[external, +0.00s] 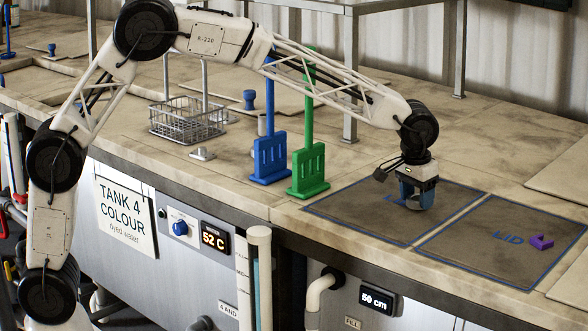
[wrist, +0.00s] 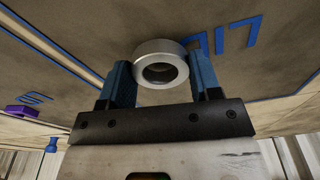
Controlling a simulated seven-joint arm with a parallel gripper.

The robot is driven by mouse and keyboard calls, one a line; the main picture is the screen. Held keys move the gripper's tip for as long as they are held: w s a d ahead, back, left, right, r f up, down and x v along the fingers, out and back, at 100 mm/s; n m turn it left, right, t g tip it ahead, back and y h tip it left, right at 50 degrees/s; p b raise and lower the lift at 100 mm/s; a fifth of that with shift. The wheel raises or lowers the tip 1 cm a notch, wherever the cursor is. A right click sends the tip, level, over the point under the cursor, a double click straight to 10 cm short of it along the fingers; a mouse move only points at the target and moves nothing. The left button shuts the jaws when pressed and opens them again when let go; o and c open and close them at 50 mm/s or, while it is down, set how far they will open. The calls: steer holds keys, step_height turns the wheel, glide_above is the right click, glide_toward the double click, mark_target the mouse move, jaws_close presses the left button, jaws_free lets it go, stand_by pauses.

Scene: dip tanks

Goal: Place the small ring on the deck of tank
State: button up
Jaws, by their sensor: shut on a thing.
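The small ring (wrist: 161,64) is a silvery metal ring with a round hole, seen between the two blue fingers of my gripper (wrist: 163,80) in the wrist view. My gripper is shut on it. In the external view my gripper (external: 417,192) points down low over the left LID panel (external: 350,203), and the ring (external: 413,204) shows only partly below the fingers. I cannot tell whether the ring touches the panel. The tank deck (external: 235,185) is the worn beige top above the front marked TANK 4 COLOUR (external: 124,208).
A blue paddle (external: 270,160) and a green paddle (external: 309,170) stand upright left of my gripper. A wire basket (external: 188,122) and a blue knob-like piece (external: 249,99) are farther back. A purple bracket (external: 541,242) lies on the right LID panel (external: 480,250).

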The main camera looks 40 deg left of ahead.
mark_target(411, 200)
steer(key=shift+f, duration=0.25)
steer(key=shift+f, duration=0.15)
steer(key=o, duration=1)
step_height(411, 200, up, 12)
steer(key=s, duration=0.1)
steer(key=shift+s+a, duration=0.15)
steer(key=shift+s, duration=0.05)
stand_by(0.7)
steer(key=shift+s+a, duration=0.1)
